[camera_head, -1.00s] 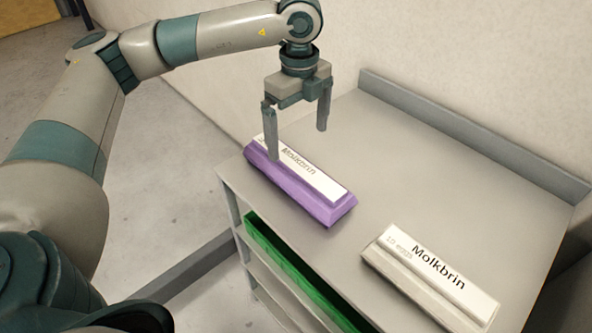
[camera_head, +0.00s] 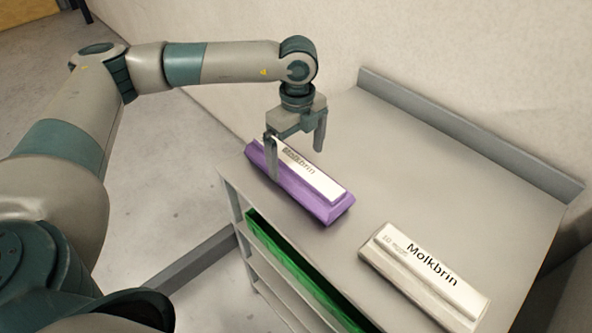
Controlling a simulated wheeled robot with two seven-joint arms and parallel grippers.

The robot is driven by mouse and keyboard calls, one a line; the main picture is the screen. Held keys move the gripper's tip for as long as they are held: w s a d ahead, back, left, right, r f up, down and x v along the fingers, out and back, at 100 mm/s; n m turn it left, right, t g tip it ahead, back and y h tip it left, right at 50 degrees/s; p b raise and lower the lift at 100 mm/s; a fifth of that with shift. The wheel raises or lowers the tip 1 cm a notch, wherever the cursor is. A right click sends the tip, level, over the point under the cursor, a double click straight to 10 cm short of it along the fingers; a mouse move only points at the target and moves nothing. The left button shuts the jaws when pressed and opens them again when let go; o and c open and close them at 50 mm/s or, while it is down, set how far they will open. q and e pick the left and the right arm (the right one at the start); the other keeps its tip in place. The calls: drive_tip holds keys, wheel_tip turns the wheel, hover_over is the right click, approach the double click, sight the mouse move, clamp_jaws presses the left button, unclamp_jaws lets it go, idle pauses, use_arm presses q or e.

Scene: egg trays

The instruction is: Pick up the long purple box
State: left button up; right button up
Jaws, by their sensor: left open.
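The long purple box (camera_head: 318,205) lies on the shelf's top surface near its left edge. It has a white label with "Molkbrin" on its lid. My left gripper (camera_head: 296,165) points down over the far half of the box and is open. One finger hangs in front of the box's near long side, the other is on the far side. I cannot tell whether the fingers touch the box. My right gripper is not in view.
A white box (camera_head: 425,277) marked "Molkbrin" lies to the right on the same grey shelf top (camera_head: 440,185). A green box (camera_head: 290,262) sits on a lower shelf level. A raised back edge (camera_head: 470,132) runs along the wall. The shelf top's back is clear.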

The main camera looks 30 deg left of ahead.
sight(296, 162)
use_arm(q)
wheel_tip(296, 162, down, 3)
drive_tip(key=shift+a+r+p, duration=0.15)
drive_tip(key=shift+p, duration=0.55)
drive_tip(key=shift+f, duration=0.4)
drive_tip(key=shift+c, duration=0.3)
drive_tip(key=shift+r, duration=0.1)
drive_tip(key=c, duration=1.8)
drive_tip(key=shift+o, duration=0.2)
drive_tip(key=shift+w+r, duration=0.1)
drive_tip(key=shift+r, duration=0.05)
